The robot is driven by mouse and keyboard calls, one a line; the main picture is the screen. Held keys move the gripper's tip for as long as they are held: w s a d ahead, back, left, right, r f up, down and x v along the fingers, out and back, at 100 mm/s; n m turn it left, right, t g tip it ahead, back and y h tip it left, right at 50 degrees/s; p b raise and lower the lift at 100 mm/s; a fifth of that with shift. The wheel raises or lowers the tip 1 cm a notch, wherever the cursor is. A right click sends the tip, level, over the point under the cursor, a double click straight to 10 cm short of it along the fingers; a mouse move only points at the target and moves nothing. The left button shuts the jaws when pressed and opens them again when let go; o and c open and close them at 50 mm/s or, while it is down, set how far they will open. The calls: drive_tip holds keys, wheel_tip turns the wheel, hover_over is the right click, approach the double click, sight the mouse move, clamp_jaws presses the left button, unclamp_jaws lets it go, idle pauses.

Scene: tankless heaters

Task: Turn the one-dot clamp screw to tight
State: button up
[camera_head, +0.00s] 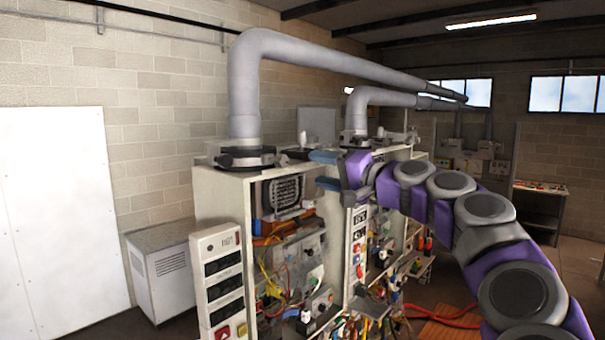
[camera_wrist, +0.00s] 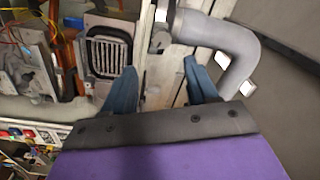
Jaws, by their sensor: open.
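A grey flue pipe (camera_head: 245,95) rises from the top of the near heater cabinet (camera_head: 222,195), with a dark clamp collar (camera_head: 247,158) around its base. A second, smaller flue pipe (camera_head: 357,112) stands behind with its own collar. I cannot make out any dot marks or which screw bears one dot. My gripper (camera_head: 322,171) has blue fingers, spread apart and empty, at the cabinet's top edge, right of the near collar. In the wrist view my gripper (camera_wrist: 160,78) reaches toward the cabinet top, with a collar (camera_wrist: 160,38) and a bent grey pipe (camera_wrist: 225,40) beyond the fingertips.
The open cabinet front shows a grille (camera_head: 283,193), wires and valves (camera_head: 290,265). A control panel (camera_head: 220,280) stands at its left. A white box unit (camera_head: 165,268) is by the wall. A second heater cabinet (camera_head: 400,152) is behind my arm.

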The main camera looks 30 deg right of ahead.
drive_tip(key=b+v, duration=0.1)
drive_tip(key=v, duration=0.6)
drive_tip(key=shift+f, duration=0.15)
drive_tip(key=shift+w, duration=0.1)
drive_tip(key=a+f+n+g+y+b, duration=0.1)
drive_tip(key=a+f+n+g+b, duration=0.15)
drive_tip(key=a+f, duration=0.5)
drive_tip(key=a+f+n+g+y+b, duration=0.1)
drive_tip(key=a+f+n+g+b, duration=0.3)
drive_tip(key=a, duration=0.6)
drive_tip(key=s+a+f+n+g+h+b, duration=0.1)
drive_tip(key=s+a+f+g+b, duration=0.15)
drive_tip(key=a+f, duration=0.5)
drive_tip(key=s+a+f+g+b, duration=0.25)
drive_tip(key=s+a+f, duration=0.2)
drive_tip(key=f, duration=0.65)
drive_tip(key=s+d+f+g+h+b, duration=0.1)
drive_tip(key=s+f+g+h+b, duration=0.1)
drive_tip(key=s+f, duration=0.6)
drive_tip(key=s+d+f+n+g+h+b, duration=0.1)
drive_tip(key=s+f+g+h+b, duration=0.1)
drive_tip(key=s+f+b, duration=0.3)
drive_tip(key=s+d+f+g+h+b, duration=0.1)
drive_tip(key=s+f+g+h+b, duration=0.2)
drive_tip(key=s+f, duration=0.9)
wheel_tip(320, 180, down, 11)
drive_tip(key=shift+s+r+n+b, duration=0.15)
drive_tip(key=shift+n+b, duration=0.2)
drive_tip(key=shift+b, duration=0.2)
